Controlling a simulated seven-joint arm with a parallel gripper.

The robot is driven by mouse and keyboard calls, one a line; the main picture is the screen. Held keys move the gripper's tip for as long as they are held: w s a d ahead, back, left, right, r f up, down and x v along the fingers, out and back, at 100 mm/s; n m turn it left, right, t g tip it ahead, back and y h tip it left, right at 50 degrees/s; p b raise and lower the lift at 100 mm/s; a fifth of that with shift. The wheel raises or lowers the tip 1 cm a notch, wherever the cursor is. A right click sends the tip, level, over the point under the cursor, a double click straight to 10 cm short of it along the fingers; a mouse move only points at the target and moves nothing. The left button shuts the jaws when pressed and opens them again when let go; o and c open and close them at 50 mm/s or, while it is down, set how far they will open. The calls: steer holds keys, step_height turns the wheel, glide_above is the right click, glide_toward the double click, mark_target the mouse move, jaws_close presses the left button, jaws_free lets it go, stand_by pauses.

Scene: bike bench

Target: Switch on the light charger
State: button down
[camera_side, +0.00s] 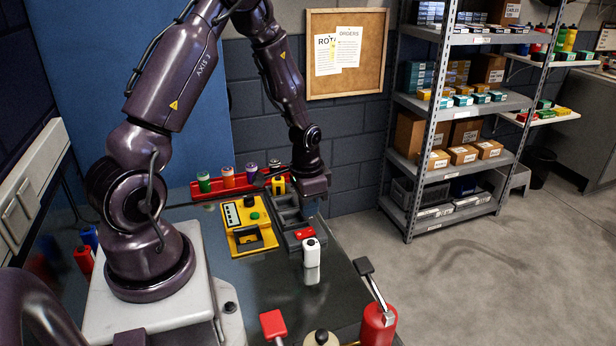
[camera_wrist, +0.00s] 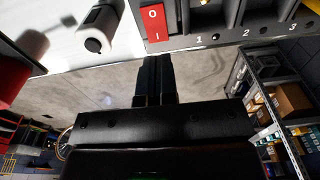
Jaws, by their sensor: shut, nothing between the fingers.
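The light charger (camera_side: 286,210) is a dark grey box with several slots on the bench. Its front edge also shows at the top of the wrist view (camera_wrist: 205,42), with the numbers 1, 2 and 3. A red rocker switch (camera_wrist: 156,22), marked O and I, sits at its left end; it also shows as a red patch in the side view (camera_side: 305,233). Which side is pressed I cannot tell. My gripper (camera_wrist: 155,62) is shut and empty. Its fingertips appear just below the I end in the wrist view; contact is unclear.
A white bottle (camera_side: 312,262) stands in front of the charger, and also shows in the wrist view (camera_wrist: 95,30). A yellow box (camera_side: 237,240) lies to the left. A red rack (camera_side: 208,188) with several bottles is behind. A red canister (camera_side: 377,326) stands near the front edge.

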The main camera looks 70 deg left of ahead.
mark_target(312, 230)
step_height(312, 230, up, 9)
steer(key=shift+s, duration=0.2)
stand_by(0.3)
steer(key=shift+s+d+r+t, duration=0.1)
steer(key=shift+s+r+t, duration=0.05)
steer(key=shift+s+t, duration=0.3)
steer(key=f, duration=0.4)
steer(key=w+f, duration=0.1)
steer(key=f, duration=0.9)
steer(key=shift+w, duration=0.3)
